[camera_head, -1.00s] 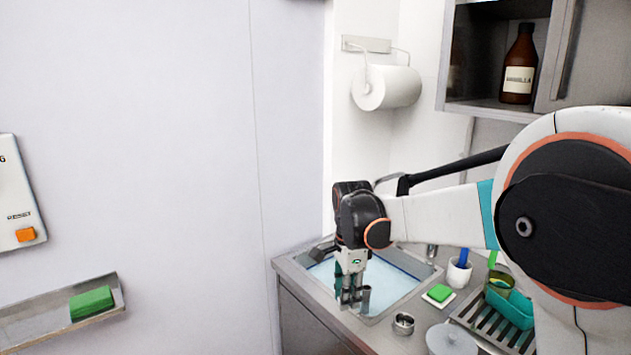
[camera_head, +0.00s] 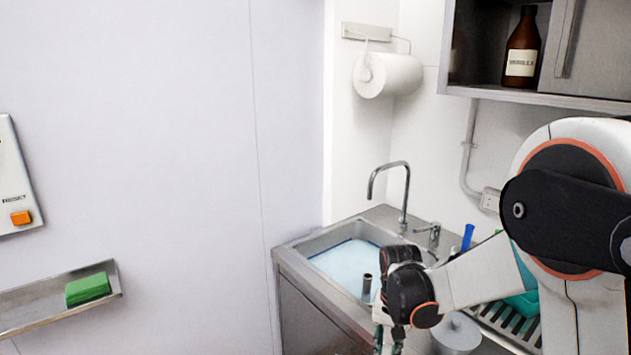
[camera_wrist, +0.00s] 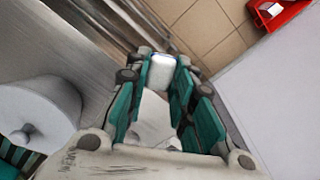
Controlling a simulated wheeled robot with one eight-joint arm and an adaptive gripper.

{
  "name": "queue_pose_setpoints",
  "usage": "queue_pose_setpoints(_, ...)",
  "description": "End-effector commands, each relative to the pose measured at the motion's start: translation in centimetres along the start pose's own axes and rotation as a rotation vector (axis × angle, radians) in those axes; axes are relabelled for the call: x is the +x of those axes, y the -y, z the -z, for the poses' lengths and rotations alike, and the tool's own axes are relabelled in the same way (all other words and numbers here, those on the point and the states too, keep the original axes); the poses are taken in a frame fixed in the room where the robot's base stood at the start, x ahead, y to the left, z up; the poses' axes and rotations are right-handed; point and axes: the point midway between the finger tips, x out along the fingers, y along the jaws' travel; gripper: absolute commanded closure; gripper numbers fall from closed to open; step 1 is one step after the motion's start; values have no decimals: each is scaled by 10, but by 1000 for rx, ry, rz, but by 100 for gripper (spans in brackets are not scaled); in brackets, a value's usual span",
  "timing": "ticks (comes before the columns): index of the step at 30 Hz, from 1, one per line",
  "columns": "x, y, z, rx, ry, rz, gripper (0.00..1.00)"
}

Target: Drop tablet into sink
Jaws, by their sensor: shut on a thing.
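The sink (camera_head: 303,246) is a steel basin in the counter at the middle of the head view, with pale blue water in it and a dark standpipe (camera_head: 367,287) rising at its near right side. My gripper (camera_head: 386,342) is in front of and to the right of the basin, low at the bottom edge of the head view, where its fingertips are cut off. In the wrist view my gripper (camera_wrist: 162,80) has its teal-padded fingers shut on a small white block with rounded corners, which looks like the tablet (camera_wrist: 161,70). The tablet is not visible in the head view.
A tap (camera_head: 404,195) arches behind the sink. The wrist view shows tiled floor (camera_wrist: 205,35) beyond the counter edge and a red bin (camera_wrist: 278,14). A wall shelf (camera_head: 30,300) holds a green sponge (camera_head: 88,289).

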Motion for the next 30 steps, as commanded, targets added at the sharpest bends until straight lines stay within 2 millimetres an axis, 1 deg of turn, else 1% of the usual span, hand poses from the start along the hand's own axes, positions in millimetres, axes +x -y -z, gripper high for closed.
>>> queue_pose_setpoints(1, 14, -9, -4, -64, 0, 0, 94)
queue_pose_setpoints(3, 26, -18, -8, -151, 0, 0, 94)
queue_pose_setpoints(6, 38, -28, -13, -248, 0, 0, 94)
queue_pose_setpoints(9, 45, -34, -17, -310, 0, 0, 94)
queue_pose_setpoints(14, 49, -39, -20, -352, 0, 0, 94)
queue_pose_setpoints(22, 49, -39, -20, -357, 0, 0, 94)
queue_pose_setpoints(24, 46, -38, -19, -357, 0, 0, 94)
queue_pose_setpoints(26, 38, -38, -17, -357, 0, 0, 94)
queue_pose_setpoints(30, 8, -35, -11, -356, 0, 0, 94)
